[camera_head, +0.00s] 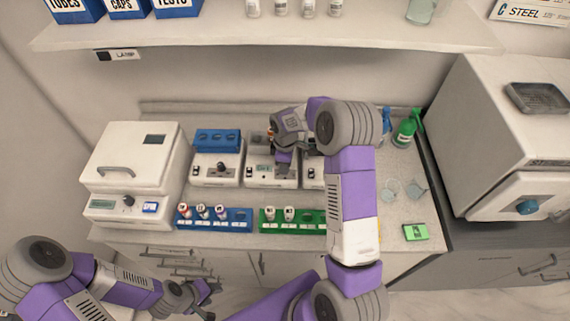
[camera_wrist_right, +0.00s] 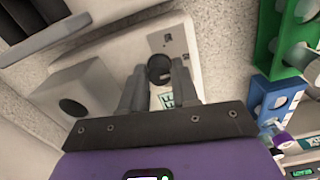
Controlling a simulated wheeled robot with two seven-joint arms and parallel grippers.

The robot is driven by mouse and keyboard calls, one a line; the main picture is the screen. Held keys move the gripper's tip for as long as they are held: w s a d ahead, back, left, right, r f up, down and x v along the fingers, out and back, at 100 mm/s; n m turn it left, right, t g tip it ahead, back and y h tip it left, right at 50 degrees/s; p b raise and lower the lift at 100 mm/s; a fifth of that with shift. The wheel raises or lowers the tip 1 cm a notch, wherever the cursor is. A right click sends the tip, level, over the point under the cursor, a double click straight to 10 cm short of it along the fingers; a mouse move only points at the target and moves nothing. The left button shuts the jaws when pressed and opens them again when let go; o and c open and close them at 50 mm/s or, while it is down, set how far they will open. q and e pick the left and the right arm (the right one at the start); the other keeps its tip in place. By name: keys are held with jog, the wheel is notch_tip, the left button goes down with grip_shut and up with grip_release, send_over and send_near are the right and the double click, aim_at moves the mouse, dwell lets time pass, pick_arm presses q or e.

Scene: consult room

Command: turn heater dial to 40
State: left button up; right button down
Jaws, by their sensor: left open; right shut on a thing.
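Three white heaters stand in a row on the bench: a left one (camera_head: 215,179) with a blue block on top, a middle one (camera_head: 260,181), and a right one (camera_head: 310,184) mostly hidden by my right arm. My right gripper (camera_head: 283,160) is at the middle heater's front panel. In the right wrist view my right gripper (camera_wrist_right: 158,70) is shut on a dark round dial (camera_wrist_right: 159,68), one finger on each side. The green display (camera_wrist_right: 167,99) shows partly between the fingers; its value is unreadable. My left gripper (camera_head: 207,291) is open and empty, low in front of the bench.
A blue rack (camera_head: 238,226) and a green rack (camera_head: 305,228) with capped tubes stand in front of the heaters. A white lidded machine (camera_head: 131,160) is at left. Green bottle (camera_head: 404,134), glassware and a green box (camera_head: 415,232) are at right. A shelf (camera_head: 250,37) hangs above.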

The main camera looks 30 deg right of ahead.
jog(key=shift+d, duration=0.1)
jog(key=c, duration=0.8)
grip_release()
jog(key=shift+c, duration=0.2)
jog(key=shift+r, duration=0.1)
notch_tip(320, 180, up, 7)
jog(key=shift+r, duration=0.2)
